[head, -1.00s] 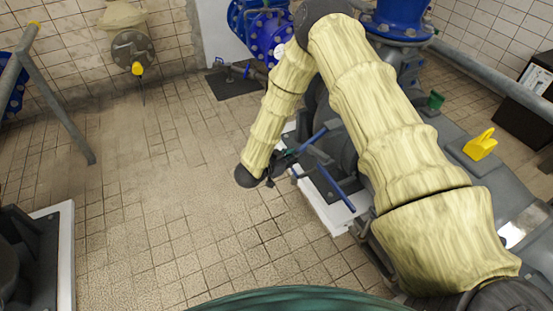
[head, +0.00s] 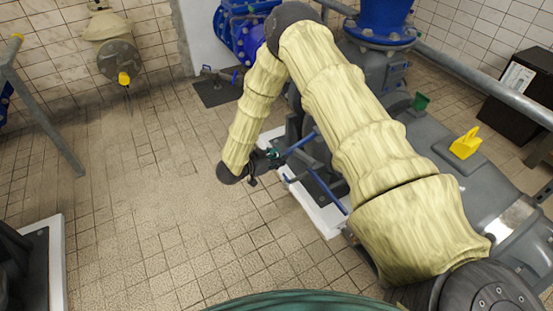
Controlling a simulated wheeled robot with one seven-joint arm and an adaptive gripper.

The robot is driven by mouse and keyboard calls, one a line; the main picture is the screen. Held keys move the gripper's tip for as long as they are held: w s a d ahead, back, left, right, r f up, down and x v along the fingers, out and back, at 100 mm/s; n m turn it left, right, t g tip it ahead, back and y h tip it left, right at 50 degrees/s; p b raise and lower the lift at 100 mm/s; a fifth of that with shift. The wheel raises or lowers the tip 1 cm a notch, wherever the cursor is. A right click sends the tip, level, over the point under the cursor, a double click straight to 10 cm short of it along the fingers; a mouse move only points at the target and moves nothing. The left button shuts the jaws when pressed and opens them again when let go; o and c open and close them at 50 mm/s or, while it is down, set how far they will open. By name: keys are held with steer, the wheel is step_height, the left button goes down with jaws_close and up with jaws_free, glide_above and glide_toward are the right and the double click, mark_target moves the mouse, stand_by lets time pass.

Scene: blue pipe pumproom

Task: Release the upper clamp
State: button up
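Two blue bars, which look like clamp handles, show beside the dark machine under my arm. The upper blue bar (head: 299,143) slants up to the right, and the lower blue bar (head: 331,194) slants down to the right. My gripper (head: 270,161) is small and dark at the end of my yellow-sleeved arm. It is at the lower left end of the upper bar; I cannot tell whether they touch. A small green spot shows at the gripper. The fingers are too small to tell open from shut. My arm hides part of the machine and any clamp body.
The machine stands on a white-edged plinth (head: 327,221). A grey housing with a yellow piece (head: 466,143) and a green cup (head: 421,102) lies right of my arm. Blue pipework (head: 240,38) stands behind. A grey railing (head: 45,120) is at left. The tiled floor (head: 150,210) between is clear.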

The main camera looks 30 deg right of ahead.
steer(key=shift+s+a, duration=0.1)
steer(key=shift+a, duration=0.1)
steer(key=v, duration=1.1)
steer(key=shift+a+r, duration=0.2)
steer(key=shift+a, duration=0.1)
steer(key=shift+s, duration=0.15)
steer(key=s+a+f+n+t+y, duration=0.2)
steer(key=s+f+n+y, duration=0.75)
steer(key=s+f, duration=0.7)
steer(key=s+a+n+g+y, duration=0.2)
steer(key=s+n+g+y, duration=0.25)
steer(key=s, duration=1.85)
step_height(320, 180, up, 14)
steer(key=p, duration=1.3)
steer(key=shift+d+n+g+h+p, duration=0.15)
steer(key=shift+n+g+h+p, duration=0.15)
steer(key=shift+g+h+p, duration=0.1)
